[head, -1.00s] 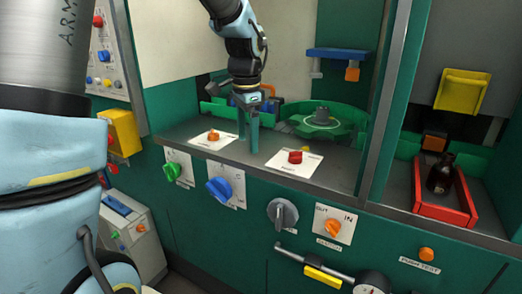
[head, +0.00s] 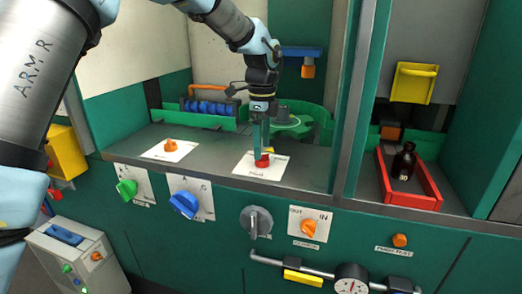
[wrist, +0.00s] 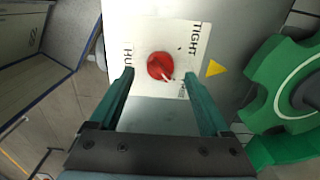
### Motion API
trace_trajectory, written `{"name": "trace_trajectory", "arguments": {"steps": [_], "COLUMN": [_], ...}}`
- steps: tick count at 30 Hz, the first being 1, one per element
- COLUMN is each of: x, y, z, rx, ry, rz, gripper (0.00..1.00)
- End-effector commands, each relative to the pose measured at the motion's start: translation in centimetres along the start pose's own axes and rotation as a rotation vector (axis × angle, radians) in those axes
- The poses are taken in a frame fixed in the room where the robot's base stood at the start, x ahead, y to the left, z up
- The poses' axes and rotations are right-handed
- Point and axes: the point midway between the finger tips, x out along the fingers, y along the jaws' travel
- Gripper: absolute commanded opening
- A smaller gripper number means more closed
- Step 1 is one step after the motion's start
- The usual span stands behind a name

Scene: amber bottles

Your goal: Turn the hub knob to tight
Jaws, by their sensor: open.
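The hub knob (head: 263,160) is a small red knob on a white label plate (head: 246,167) on the grey counter. In the wrist view the red knob (wrist: 160,66) lies between and just beyond my fingertips, with a pale pointer mark at its lower right. The plate reads HUB at its left and TIGHT at its upper right; a word near the pointer at the lower right is too small to read surely. My gripper (wrist: 162,72) is open, pointing down over the knob with one finger on each side. In the head view my gripper (head: 262,143) hides part of the knob.
A green star-shaped wheel (head: 290,122) stands behind the knob. An orange knob (head: 171,146) sits on a plate to the left. Green, blue, grey and orange knobs line the front panel. A red tray (head: 412,200) with a dark bottle (head: 403,162) stands at right.

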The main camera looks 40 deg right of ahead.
Motion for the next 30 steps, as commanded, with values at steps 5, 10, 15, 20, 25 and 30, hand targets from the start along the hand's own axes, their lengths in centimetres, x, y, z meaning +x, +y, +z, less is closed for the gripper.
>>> {"name": "trace_trajectory", "arguments": {"steps": [5, 10, 15, 20, 25, 30], "x": [2.3, 3.2, 3.3, 3.3, 3.3, 3.3], "y": [0.1, 0.0, 0.0, 0.0, 0.0, 0.0], "z": [0.0, 0.0, 0.0, 0.0, 0.0, 0.0], "rx": [0.0, 0.0, -0.001, -0.001, -0.001, -0.001], "ry": [0.0, 0.0, 0.0, 0.0, 0.0, 0.0], "rz": [0.003, 0.0, -0.001, -0.001, -0.001, -0.001], "gripper": [0.81, 0.81, 0.81, 0.73, 0.54, 0.35]}}
